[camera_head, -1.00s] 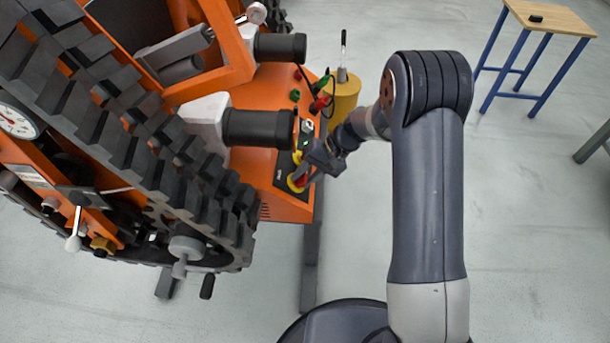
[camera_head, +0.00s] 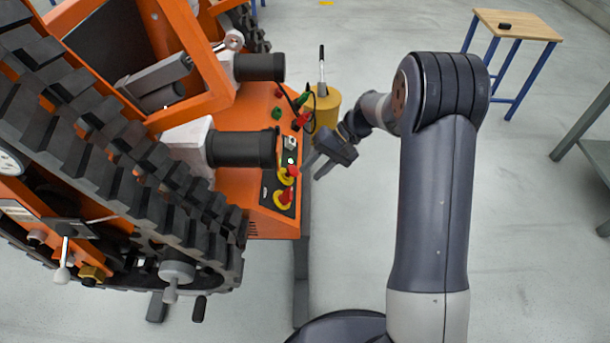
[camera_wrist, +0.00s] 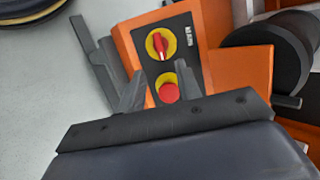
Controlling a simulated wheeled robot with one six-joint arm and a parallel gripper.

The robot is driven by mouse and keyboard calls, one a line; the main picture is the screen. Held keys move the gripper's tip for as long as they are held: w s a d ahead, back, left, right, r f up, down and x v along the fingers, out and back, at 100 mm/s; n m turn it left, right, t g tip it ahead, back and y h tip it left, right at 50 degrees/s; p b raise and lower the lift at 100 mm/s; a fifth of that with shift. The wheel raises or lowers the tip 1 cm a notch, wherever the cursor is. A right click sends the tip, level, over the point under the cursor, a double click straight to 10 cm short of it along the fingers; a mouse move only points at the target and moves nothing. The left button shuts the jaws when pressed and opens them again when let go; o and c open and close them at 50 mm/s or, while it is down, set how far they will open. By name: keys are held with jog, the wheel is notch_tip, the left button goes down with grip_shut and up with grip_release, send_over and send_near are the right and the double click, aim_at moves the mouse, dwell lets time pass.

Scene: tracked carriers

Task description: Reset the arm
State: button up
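My gripper (camera_head: 322,168) is at the end of my arm, to the right of the orange carrier's control panel and apart from it. In the wrist view my gripper (camera_wrist: 155,92) shows two dark fingers spread apart with a gap between them. Nothing is held between them. Beyond the fingers, the black panel (camera_wrist: 176,62) carries a red rotary switch (camera_wrist: 160,45) and a red button (camera_wrist: 169,92), both on yellow plates.
The orange tracked carrier (camera_head: 215,110) with black tracks fills the left. A yellow cylinder with a lever (camera_head: 325,107) stands behind my gripper. A wooden-topped table (camera_head: 518,25) with blue legs is at the back right. Open floor (camera_head: 540,220) lies to the right.

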aim_at(292, 192)
jog(key=shift+d+r, duration=0.1)
jog(key=shift+r, duration=0.1)
jog(key=shift+f, duration=0.1)
jog(key=b+x, duration=0.2)
jog(key=x, duration=0.8)
jog(key=shift+s+a+f, duration=0.1)
jog(key=shift+a+f, duration=0.1)
jog(key=shift+f, duration=0.05)
